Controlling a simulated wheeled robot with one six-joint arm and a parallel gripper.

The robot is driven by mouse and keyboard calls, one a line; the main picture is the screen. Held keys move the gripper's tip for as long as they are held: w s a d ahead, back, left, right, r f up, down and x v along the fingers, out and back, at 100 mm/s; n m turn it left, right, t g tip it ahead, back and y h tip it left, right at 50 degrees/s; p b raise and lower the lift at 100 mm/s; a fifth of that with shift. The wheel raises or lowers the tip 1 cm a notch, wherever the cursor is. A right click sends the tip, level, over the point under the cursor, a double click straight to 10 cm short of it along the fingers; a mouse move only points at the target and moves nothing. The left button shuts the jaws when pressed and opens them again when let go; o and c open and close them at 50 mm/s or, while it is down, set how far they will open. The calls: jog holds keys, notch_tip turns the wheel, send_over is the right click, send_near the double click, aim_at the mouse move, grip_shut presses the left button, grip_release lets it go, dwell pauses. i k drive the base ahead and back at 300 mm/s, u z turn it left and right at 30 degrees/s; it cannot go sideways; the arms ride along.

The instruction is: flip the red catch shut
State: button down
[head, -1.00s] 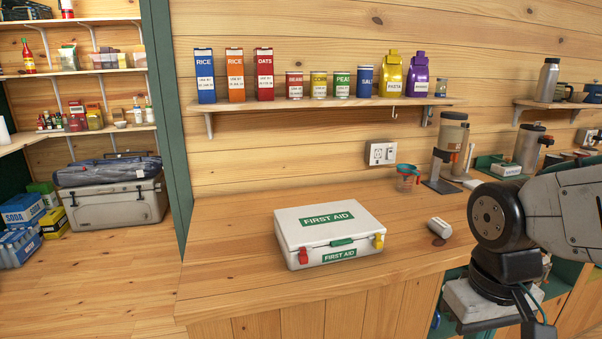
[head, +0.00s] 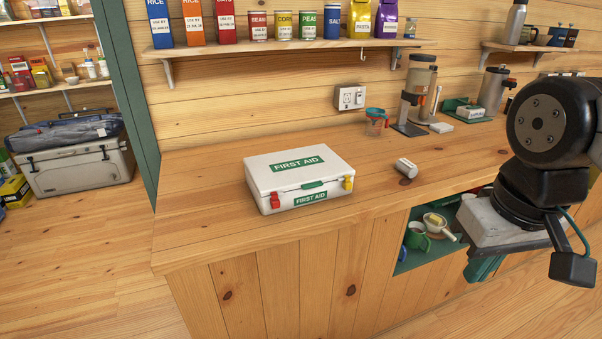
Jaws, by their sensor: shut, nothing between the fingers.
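The white first aid case (head: 300,176) lies on the wooden counter with its lid down and its front facing me. The red catch (head: 275,201) is at the left end of its front edge. It is too small here to tell whether it is fully flipped shut. A yellow catch (head: 348,184) is at the right end, and a green handle (head: 313,185) sits between them. My arm shows at the right, well apart from the case. My gripper is not in view.
A grey-white cylinder (head: 406,168) lies on the counter right of the case. A measuring cup (head: 375,122) stands behind it. A shelf of food packs (head: 290,46) hangs above.

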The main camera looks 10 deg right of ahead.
aim_at(275, 202)
jog(key=z, duration=0.05)
jog(key=k, duration=0.55)
jog(key=u, duration=0.6)
jog(key=i, duration=1.1)
jog(key=u, duration=0.5)
